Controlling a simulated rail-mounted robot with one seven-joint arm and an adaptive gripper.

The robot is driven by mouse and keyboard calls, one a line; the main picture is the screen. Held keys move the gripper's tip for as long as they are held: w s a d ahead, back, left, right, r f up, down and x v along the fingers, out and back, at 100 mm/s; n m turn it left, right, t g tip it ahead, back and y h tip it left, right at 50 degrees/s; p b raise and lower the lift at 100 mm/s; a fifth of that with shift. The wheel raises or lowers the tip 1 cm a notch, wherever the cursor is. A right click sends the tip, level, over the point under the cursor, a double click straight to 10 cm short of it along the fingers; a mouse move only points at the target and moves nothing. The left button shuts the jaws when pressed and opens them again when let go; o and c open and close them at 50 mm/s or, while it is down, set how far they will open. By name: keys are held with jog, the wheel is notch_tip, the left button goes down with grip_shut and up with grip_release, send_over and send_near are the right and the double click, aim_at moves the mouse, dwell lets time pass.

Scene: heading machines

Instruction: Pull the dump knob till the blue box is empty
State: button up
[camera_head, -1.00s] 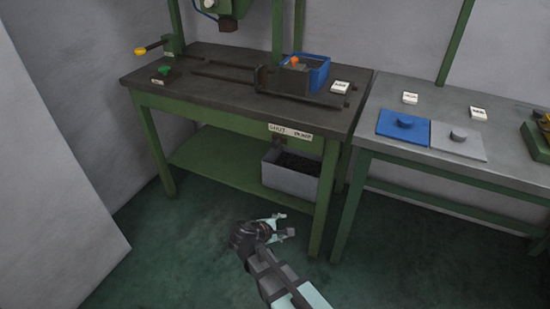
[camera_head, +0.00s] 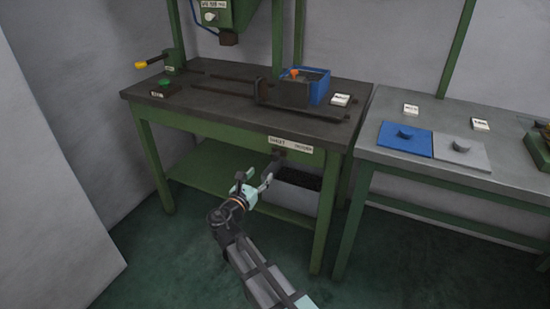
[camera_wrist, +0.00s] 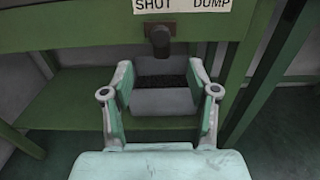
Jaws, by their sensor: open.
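The blue box (camera_head: 318,87) sits on top of the dark bench, at the right end of the rails; its contents are hard to make out. My gripper (camera_wrist: 163,88) is open and empty. It is in front of the bench, with its fingertips below the knob in the wrist view and apart from it. In the head view my gripper (camera_head: 257,182) is just below and left of the knob.
A grey bin (camera_head: 290,194) with dark contents stands on the green lower shelf (camera_head: 205,170), behind my gripper. Green bench legs flank it. A grey table (camera_head: 375,148) with blue and grey lidded plates stands to the right. The floor in front is clear.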

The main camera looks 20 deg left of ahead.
aim_at(274, 158)
jog(key=w, duration=0.4)
jog(key=w+d, duration=0.1)
jog(key=w, duration=0.3)
jog(key=w+d, duration=0.1)
jog(key=w, duration=0.3)
jog(key=shift+w+d+b, duration=0.1)
jog(key=shift+b, duration=0.25)
